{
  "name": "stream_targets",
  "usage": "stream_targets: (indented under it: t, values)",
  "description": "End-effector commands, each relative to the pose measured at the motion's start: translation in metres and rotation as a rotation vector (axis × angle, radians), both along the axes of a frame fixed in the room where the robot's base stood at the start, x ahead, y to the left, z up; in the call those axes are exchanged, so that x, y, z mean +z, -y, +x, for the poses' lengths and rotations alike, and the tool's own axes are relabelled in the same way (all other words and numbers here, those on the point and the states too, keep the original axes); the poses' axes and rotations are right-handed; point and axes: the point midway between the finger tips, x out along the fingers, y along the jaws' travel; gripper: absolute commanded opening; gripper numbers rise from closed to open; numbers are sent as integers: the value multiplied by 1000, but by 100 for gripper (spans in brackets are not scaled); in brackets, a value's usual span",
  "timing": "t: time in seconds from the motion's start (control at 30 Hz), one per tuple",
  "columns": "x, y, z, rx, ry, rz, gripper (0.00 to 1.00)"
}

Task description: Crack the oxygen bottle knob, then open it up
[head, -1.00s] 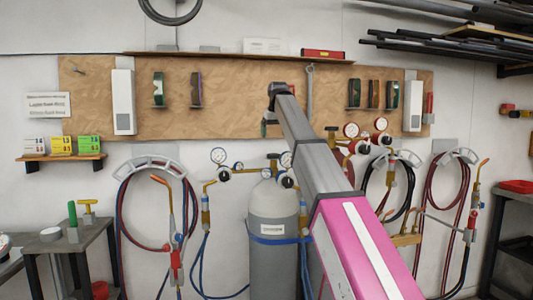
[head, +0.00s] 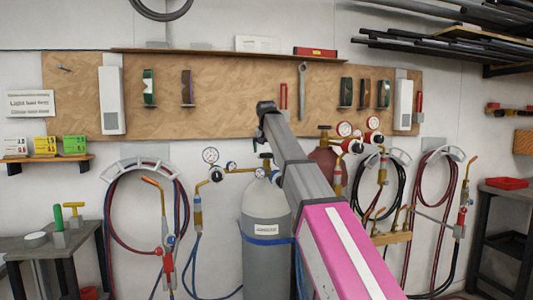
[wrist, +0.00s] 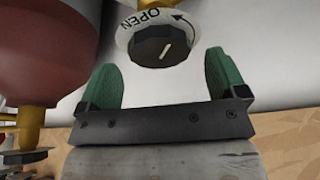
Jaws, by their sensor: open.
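The grey oxygen bottle (head: 265,222) stands by the wall with a blue strap around it. In the wrist view a black faceted knob (wrist: 160,47) with a white line sits on a brass valve. A white disc (wrist: 139,20) behind it reads "OPEN" with an arrow. My gripper (wrist: 160,62) is open, with one green finger on each side of the knob. Gaps show between the fingers and the knob; depth is hard to tell.
A red-brown cylinder (wrist: 45,50) with a brass valve stands close on the left in the wrist view. Gauges (head: 212,156) and hoses (head: 109,205) hang along the wall. A small table (head: 30,255) stands at left.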

Motion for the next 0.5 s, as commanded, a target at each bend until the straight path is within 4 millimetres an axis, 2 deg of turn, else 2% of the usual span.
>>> stream_targets:
  t: [0.2, 0.5]
  values:
    - [-16, 0, 6, 1, -1, 0, 91]
    - [-17, 0, 7, 1, 0, 0, 91]
